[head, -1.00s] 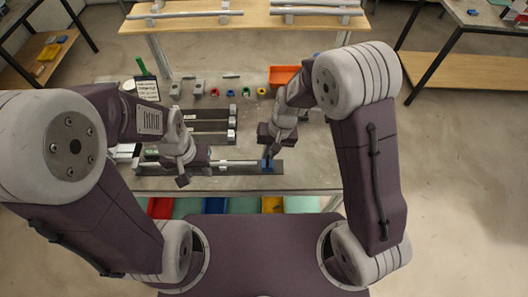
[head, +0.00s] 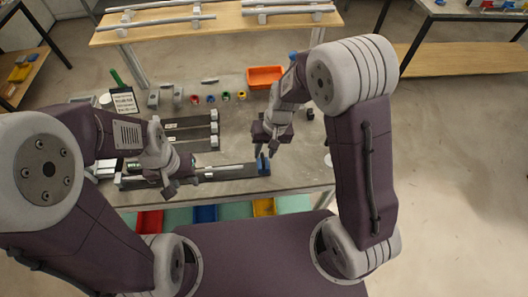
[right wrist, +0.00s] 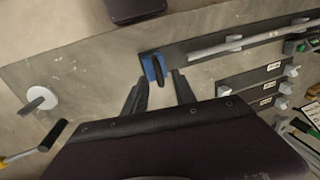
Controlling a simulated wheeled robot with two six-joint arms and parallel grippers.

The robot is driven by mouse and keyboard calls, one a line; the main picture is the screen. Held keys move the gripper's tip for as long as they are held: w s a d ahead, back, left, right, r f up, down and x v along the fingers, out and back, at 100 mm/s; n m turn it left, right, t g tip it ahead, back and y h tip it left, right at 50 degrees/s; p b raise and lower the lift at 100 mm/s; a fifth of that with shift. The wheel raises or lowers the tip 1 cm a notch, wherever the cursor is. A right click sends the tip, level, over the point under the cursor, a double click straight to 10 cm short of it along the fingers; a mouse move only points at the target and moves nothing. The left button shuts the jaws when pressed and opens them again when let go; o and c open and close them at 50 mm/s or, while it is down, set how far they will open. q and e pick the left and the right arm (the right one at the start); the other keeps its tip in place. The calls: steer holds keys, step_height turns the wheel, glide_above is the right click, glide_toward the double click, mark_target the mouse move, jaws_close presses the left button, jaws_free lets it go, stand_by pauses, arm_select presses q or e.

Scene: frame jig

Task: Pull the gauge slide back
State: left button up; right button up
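The blue gauge slide (head: 263,165) stands at the right end of the dark jig plate (head: 228,174). A pale bar (head: 222,171) lies along the plate, with a gap between its end and the slide. My right gripper (head: 266,152) is just above the slide. In the right wrist view the blue slide (right wrist: 148,67), with a dark upright part, sits just beyond the tips of my right gripper (right wrist: 160,82). Its fingers are apart, with nothing between them. My left gripper (head: 168,188) is low over the jig's left part; its fingertips are too small to read.
Several shorter dark plates (head: 190,133) lie behind the jig. An orange bin (head: 266,77), small coloured parts and a sign (head: 125,103) stand further back. A white disc with a dark handle (right wrist: 40,100) lies beyond the jig's end. The table's front edge is close to the jig.

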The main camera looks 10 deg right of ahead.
step_height(320, 180, up, 8)
steer(key=d, duration=0.1)
steer(key=shift+d, duration=0.3)
steer(key=shift+f, duration=0.15)
steer(key=s+d+f+t+h, duration=0.1)
steer(key=s+d+f+h, duration=0.1)
steer(key=s+d, duration=0.7)
steer(key=shift+s+d+f, duration=0.35)
steer(key=shift+d+f, duration=0.1)
steer(key=shift+d, duration=0.35)
steer(key=shift+s, duration=0.1)
